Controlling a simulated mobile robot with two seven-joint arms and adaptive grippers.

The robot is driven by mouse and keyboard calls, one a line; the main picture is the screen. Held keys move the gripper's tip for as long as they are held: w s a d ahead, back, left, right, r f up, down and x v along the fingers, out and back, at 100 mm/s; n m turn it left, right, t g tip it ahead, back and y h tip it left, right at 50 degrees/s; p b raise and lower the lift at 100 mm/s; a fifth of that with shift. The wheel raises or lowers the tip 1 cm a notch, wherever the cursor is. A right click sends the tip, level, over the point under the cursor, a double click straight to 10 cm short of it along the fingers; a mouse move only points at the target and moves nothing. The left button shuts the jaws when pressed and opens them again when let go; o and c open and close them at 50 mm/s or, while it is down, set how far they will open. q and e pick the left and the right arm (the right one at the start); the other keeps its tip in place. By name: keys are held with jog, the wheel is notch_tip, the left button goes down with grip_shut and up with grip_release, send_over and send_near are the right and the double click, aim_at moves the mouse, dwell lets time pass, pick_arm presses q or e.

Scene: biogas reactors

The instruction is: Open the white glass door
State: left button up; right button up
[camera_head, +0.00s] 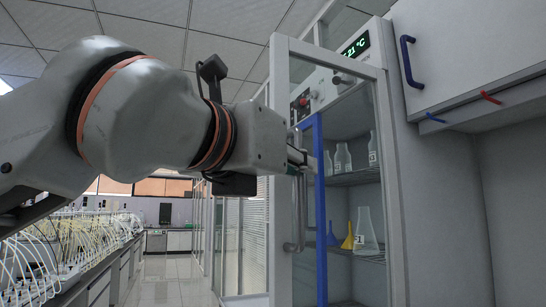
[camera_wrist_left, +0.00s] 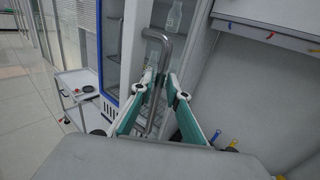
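The white glass door (camera_head: 281,160) stands ahead, with a white frame and a clear pane. It appears ajar: the cabinet's blue edge (camera_head: 321,210) shows behind the pane in the head view, and shelves show left of the door in the left wrist view. A grey vertical handle (camera_head: 300,225) is on the door's left side. It also shows in the left wrist view (camera_wrist_left: 165,48). My left gripper (camera_head: 297,158) is at the handle. In the left wrist view its fingers (camera_wrist_left: 161,82) close in around the bar, one on each side. My right gripper is not in view.
A white wall cabinet (camera_head: 470,50) with a blue handle is at the right. A white trolley (camera_wrist_left: 80,85) stands left of the door in the left wrist view. Open floor (camera_head: 165,275) lies left.

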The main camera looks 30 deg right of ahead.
pick_arm(q)
jog(key=v, duration=1)
jog(key=shift+a, duration=0.3)
